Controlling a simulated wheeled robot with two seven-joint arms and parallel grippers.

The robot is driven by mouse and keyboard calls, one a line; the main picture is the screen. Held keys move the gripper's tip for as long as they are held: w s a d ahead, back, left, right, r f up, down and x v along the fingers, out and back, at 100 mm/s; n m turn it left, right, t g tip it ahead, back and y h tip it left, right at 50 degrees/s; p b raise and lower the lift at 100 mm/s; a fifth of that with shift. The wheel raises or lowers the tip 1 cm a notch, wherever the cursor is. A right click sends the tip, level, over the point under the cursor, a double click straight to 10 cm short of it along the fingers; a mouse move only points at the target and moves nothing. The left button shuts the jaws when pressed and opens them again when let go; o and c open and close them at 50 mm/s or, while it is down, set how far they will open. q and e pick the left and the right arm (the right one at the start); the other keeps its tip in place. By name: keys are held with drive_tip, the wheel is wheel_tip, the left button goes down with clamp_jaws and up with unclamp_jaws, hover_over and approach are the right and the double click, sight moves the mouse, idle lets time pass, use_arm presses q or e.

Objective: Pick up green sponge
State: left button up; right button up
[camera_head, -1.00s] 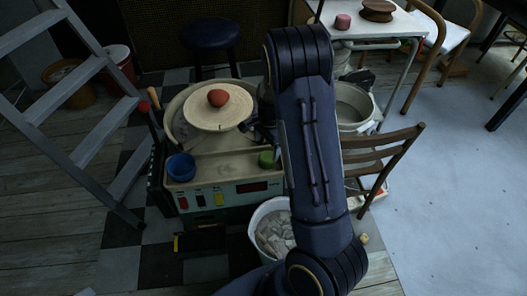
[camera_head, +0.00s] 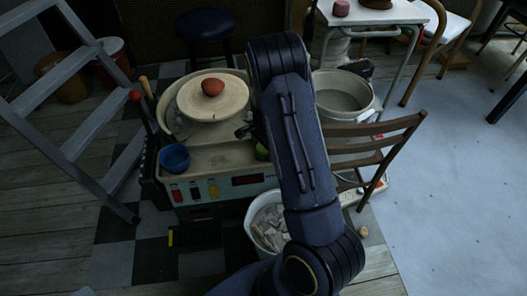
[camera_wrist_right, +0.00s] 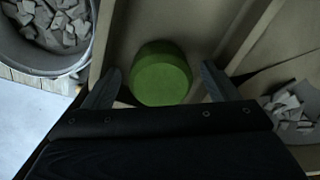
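The green sponge (camera_head: 262,152) is a small round green block on the right part of the pottery wheel's tray (camera_head: 218,158). In the head view my right arm partly hides it. In the right wrist view the sponge (camera_wrist_right: 160,75) shows whole, in the gap between the two fingers. My right gripper (camera_wrist_right: 160,70) is open, with one finger to each side of the sponge and a visible gap at each. I cannot tell how far above it the fingertips are. In the head view the right gripper is mostly behind my arm. My left gripper is out of view.
A blue bowl (camera_head: 174,158) stands on the tray's left, and a red lump (camera_head: 213,87) sits on the wheel's disc (camera_head: 205,105). A white bucket of scraps (camera_head: 262,240) stands in front. A wooden chair (camera_head: 375,150) and a large pot (camera_head: 342,98) are at the right.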

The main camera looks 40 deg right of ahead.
drive_tip(key=c, duration=1)
drive_tip(key=shift+r, duration=0.15)
drive_tip(key=shift+c, duration=0.2)
drive_tip(key=shift+r, duration=0.3)
wheel_tip(320, 180, up, 2)
drive_tip(key=shift+r+p, duration=0.1)
drive_tip(key=shift+p, duration=0.5)
drive_tip(key=s+a+r+p, duration=0.6)
drive_tip(key=a+r, duration=0.4)
drive_tip(key=a, duration=0.2)
drive_tip(key=shift+s, duration=0.55)
drive_tip(key=shift+o, duration=1.4)
drive_tip(key=shift+c, duration=1)
